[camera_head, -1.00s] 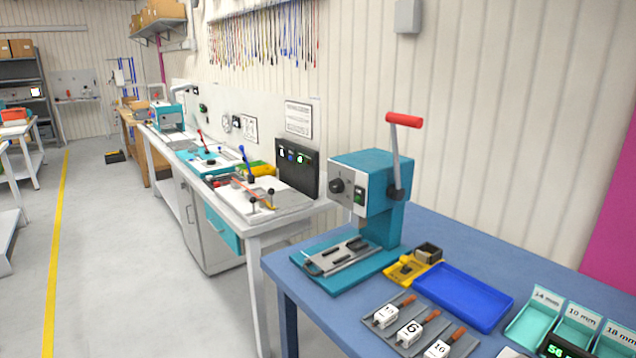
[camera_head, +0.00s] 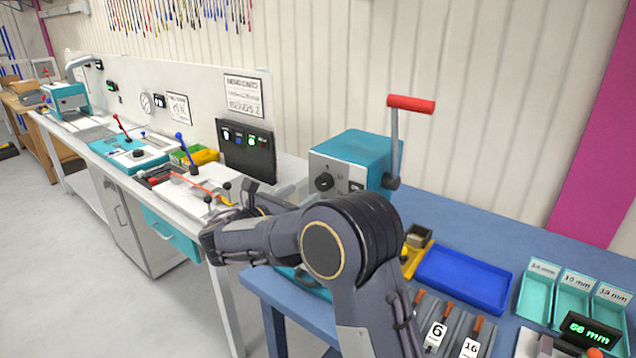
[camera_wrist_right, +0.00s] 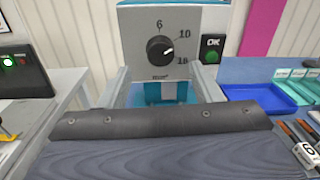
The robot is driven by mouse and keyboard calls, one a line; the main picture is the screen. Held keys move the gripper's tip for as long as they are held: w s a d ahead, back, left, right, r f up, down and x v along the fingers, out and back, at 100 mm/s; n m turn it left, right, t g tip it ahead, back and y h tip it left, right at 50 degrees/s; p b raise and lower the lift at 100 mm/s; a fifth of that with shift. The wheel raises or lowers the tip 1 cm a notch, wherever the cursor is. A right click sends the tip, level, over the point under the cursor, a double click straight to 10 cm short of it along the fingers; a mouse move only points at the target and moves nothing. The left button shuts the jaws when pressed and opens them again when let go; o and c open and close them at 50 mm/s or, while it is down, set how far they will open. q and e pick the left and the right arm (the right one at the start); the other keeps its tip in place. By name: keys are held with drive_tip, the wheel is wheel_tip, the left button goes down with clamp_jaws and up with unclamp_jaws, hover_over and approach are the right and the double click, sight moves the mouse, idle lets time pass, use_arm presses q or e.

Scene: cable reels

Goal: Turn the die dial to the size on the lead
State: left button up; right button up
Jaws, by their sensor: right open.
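The die dial (camera_head: 324,182) is a black knob on the grey front of the teal press (camera_head: 358,150). My right gripper (camera_head: 262,203) is in front of the press, apart from the dial. Its fingers (camera_wrist_right: 163,82) are spread and empty. Leads with white tags lie on the table; one tag reads 6 (camera_head: 437,334), another looks like 16 (camera_head: 470,348). My left gripper is out of view.
A red-handled lever (camera_head: 410,104) rises from the press's side. A blue tray (camera_head: 465,278), a yellow holder (camera_head: 412,258) and teal bins (camera_head: 573,290) labelled in mm stand to the right. A green-lit display (camera_head: 590,330) is at lower right. A white bench (camera_head: 95,150) runs left.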

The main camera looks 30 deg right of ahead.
sight(320, 183)
drive_tip(key=p+x, duration=0.1)
drive_tip(key=x, duration=0.6)
drive_tip(key=shift+d+f, duration=0.1)
drive_tip(key=shift+d, duration=0.05)
drive_tip(key=shift+c, duration=0.3)
drive_tip(key=c, duration=0.9)
drive_tip(key=shift+c, duration=0.2)
